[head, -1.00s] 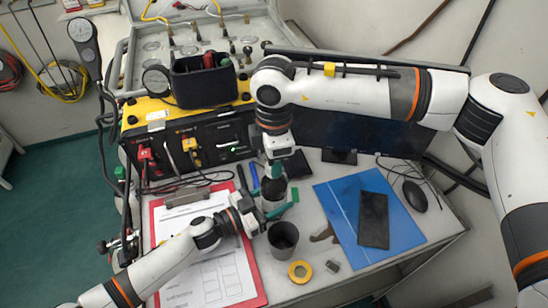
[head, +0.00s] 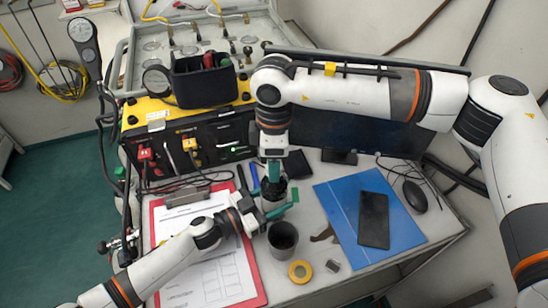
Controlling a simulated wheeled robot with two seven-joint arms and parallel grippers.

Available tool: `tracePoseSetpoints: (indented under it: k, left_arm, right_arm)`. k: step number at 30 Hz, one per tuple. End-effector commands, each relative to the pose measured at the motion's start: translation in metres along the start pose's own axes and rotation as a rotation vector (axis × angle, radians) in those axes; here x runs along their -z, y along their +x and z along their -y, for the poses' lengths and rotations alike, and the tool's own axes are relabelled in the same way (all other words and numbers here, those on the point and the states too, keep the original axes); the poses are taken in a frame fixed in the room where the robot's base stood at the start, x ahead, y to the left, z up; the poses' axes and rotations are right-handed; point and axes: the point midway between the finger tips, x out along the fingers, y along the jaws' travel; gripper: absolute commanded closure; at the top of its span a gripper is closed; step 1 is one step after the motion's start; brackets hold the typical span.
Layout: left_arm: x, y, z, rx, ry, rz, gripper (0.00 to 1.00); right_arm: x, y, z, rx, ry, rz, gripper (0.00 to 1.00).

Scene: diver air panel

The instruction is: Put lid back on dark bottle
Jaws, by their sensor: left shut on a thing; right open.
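The dark bottle (head: 273,189) stands upright on the desk near its middle, with a pale band around its lower part. My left gripper (head: 279,210) comes in from the lower left and is shut on the bottle's lower part, its green fingers on either side. My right gripper (head: 274,172) points down from above, open, with its green fingers at the bottle's top. The fingers partly hide the top, and I cannot make out the lid apart from the dark bottle.
A dark grey cup (head: 283,236) stands just in front of the bottle. A yellow tape roll (head: 300,271) and a small grey block (head: 333,266) lie nearer. A red clipboard (head: 258,283) is at left, a blue folder (head: 337,203) with a phone (head: 374,220) at right.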

Motion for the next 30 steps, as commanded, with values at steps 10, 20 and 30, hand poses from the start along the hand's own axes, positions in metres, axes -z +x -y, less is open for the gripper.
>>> tracePoseSetpoints:
  k: [10, 20, 30]
  left_arm:
    - [0.0, 0.0, 0.0, 0.0, -0.001, 0.0, 1.0]
    - [0.0, 0.0, 0.0, 0.0, -0.001, 0.001, 1.0]
    - [0.0, 0.0, 0.0, 0.0, -0.001, 0.001, 1.0]
  right_arm:
    - [0.0, -0.041, 0.001, 0.003, 0.0, 0.001, 0.47]
    - [0.0, -0.044, 0.0, 0.0, -0.003, 0.0, 0.5]
    - [0.0, -0.046, 0.0, 0.0, -0.376, -0.001, 0.5]
